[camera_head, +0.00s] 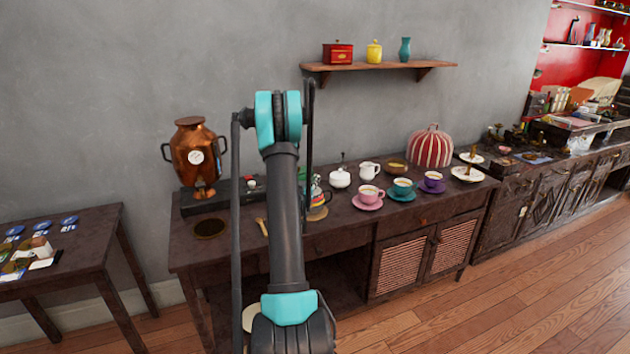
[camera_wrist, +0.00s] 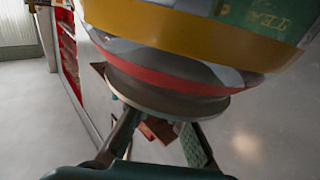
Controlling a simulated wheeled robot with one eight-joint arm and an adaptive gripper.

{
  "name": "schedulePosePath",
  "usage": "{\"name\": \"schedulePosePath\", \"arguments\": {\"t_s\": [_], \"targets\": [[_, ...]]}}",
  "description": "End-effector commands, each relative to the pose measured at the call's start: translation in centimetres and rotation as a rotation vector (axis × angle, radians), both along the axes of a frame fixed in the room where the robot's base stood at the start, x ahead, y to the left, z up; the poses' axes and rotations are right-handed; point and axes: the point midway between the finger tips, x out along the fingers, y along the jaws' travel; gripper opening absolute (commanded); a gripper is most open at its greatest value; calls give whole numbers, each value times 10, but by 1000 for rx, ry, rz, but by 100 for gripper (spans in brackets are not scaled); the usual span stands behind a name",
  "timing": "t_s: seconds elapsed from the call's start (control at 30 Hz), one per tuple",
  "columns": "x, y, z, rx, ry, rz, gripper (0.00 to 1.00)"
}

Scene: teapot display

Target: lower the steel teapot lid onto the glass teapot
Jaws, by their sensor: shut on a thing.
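In the wrist view my gripper (camera_wrist: 160,126) shows two dark fingers reaching up to the grey-brown disc-like rim (camera_wrist: 165,100) of a large round thing (camera_wrist: 200,35) with yellow, red and green bands. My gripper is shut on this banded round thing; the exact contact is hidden. I cannot tell whether its rim is the steel lid. In the head view a small banded thing (camera_head: 317,196) shows just right of my arm, over the dark table, partly hidden. My gripper is hidden behind my arm there. I cannot pick out the glass teapot for sure.
The dark table (camera_head: 340,222) also holds a copper urn (camera_head: 195,152), a white sugar pot (camera_head: 340,178), pink (camera_head: 368,196), teal (camera_head: 402,188) and purple (camera_head: 433,181) cups, and a striped dome (camera_head: 430,148). A wall shelf (camera_head: 380,66) is above.

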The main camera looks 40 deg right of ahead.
Motion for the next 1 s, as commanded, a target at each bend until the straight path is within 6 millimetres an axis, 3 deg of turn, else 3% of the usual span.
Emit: {"name": "schedulePosePath", "arguments": {"t_s": [0.23, 0.27, 0.43, 0.67, 0.83, 1.0], "targets": [[0, 0, 0, 0, 0, 0, 0], [0, 0, 0, 0, 0, 0, 14], [0, 0, 0, 0, 0, 0, 35], [0, 0, 0, 0, 0, 0, 38], [0, 0, 0, 0, 0, 0, 59], [0, 0, 0, 0, 0, 0, 61]]}}
